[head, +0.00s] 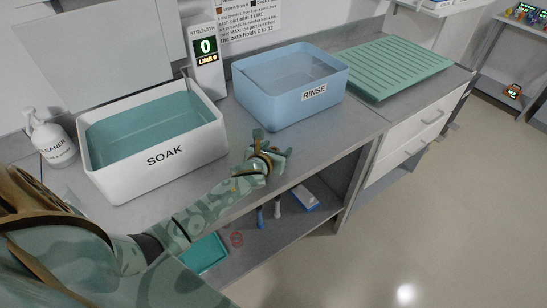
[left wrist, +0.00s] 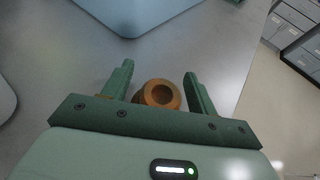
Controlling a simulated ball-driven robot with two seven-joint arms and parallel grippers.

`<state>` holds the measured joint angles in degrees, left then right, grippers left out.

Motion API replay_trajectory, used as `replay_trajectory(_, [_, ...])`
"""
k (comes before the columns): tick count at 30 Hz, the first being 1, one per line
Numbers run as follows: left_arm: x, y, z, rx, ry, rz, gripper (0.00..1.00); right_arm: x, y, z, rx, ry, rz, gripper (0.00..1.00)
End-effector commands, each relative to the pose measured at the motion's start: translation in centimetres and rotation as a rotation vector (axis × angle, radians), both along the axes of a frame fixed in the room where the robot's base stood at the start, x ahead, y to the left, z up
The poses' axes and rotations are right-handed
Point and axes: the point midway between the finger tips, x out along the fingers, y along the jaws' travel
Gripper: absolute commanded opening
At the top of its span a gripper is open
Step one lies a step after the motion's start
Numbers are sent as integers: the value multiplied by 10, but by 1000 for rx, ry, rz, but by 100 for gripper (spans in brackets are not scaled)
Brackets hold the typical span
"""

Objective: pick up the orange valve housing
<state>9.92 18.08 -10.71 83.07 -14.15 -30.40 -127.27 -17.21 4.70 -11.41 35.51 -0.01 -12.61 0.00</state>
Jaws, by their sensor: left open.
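The orange valve housing (left wrist: 162,94) shows in the left wrist view, with a round opening facing the camera. Another orange-brown part of it shows by the left finger. My left gripper (left wrist: 159,76) is open, with one finger on each side of the housing; I cannot tell whether they touch it. In the head view my left gripper (head: 274,151) is low over the counter's front part, in front of the blue bin. There the gripper mostly hides the housing. My right gripper is not in view.
A white SOAK bin (head: 195,160) and a blue RINSE bin (head: 270,112) stand behind the gripper on the grey counter. A spray bottle (head: 50,140) is at the left. A green ribbed rack (head: 400,65) lies at the right. Brushes and a tray are on the shelf below.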

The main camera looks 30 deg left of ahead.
Motion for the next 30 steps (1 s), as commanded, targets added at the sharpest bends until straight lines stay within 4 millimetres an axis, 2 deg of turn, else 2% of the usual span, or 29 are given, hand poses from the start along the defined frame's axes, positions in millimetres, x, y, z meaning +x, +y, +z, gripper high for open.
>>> replay_trajectory(1, [0, 0, 0, 0, 0, 0, 56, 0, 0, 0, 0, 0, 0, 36])
replay_trajectory(6, [0, 0, 0, 0, 0, 0, 10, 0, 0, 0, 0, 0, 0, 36])
replay_trajectory(15, [0, 0, 1, 0, 0, 0, 10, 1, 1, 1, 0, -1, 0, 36])
replay_trajectory(20, [0, 0, 14, 0, -3, -1, 10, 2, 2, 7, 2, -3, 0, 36])
replay_trajectory(24, [0, -1, 40, 1, -4, -1, 10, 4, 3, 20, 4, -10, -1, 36])
replay_trajectory(26, [-7, -12, 52, -1, -4, -4, 10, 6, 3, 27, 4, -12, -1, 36])
replay_trajectory(30, [-23, -36, 89, -2, -5, -3, 10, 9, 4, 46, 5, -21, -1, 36])
